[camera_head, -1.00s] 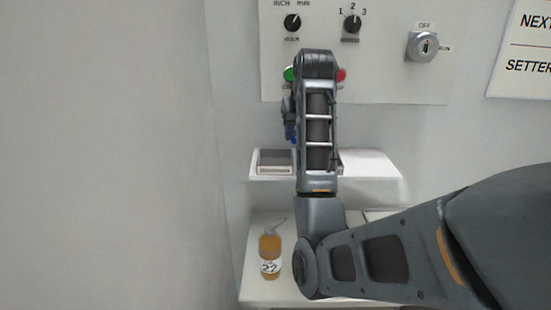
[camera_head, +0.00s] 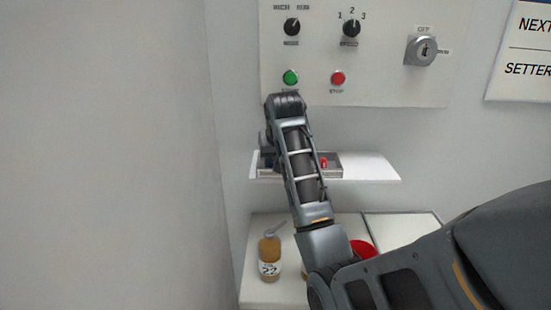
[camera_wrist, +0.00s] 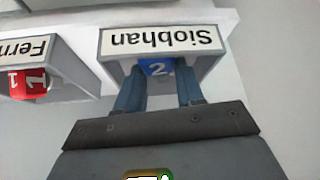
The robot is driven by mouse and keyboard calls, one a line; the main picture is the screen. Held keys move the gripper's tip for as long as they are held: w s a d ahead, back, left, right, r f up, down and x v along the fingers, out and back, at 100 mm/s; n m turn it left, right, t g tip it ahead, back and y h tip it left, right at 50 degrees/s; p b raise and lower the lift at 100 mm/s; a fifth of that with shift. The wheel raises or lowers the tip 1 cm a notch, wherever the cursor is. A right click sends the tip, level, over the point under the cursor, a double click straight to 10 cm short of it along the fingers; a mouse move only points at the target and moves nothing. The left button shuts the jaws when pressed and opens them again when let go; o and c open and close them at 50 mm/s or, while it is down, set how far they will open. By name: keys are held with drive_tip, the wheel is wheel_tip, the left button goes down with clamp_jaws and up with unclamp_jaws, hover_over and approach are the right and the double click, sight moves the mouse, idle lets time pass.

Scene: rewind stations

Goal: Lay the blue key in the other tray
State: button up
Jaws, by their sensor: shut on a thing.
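The blue key shows as a blue tag marked 2 (camera_wrist: 157,68) between my fingertips in the wrist view. My gripper (camera_wrist: 160,88) is shut on it. The tag is at the tray labelled Siobhan (camera_wrist: 112,68), within its outline; I cannot tell whether it touches the tray floor. This tray is the left one (camera_head: 262,172) in the head view, largely hidden by my arm. The other tray, labelled "Fern..." (camera_wrist: 68,72), holds a red key tag marked 1 (camera_wrist: 28,84). In the head view the red key (camera_head: 323,162) sits in the right tray (camera_head: 336,172).
The trays stand on a white shelf (camera_head: 375,167) with free room at right. Above is a control panel (camera_head: 390,80) with a green button (camera_head: 290,77) and a red button (camera_head: 338,77). Below, a bottle (camera_head: 269,258) and a red round thing (camera_head: 362,249) stand on a white surface.

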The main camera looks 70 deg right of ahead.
drive_tip(key=shift+f, duration=0.35)
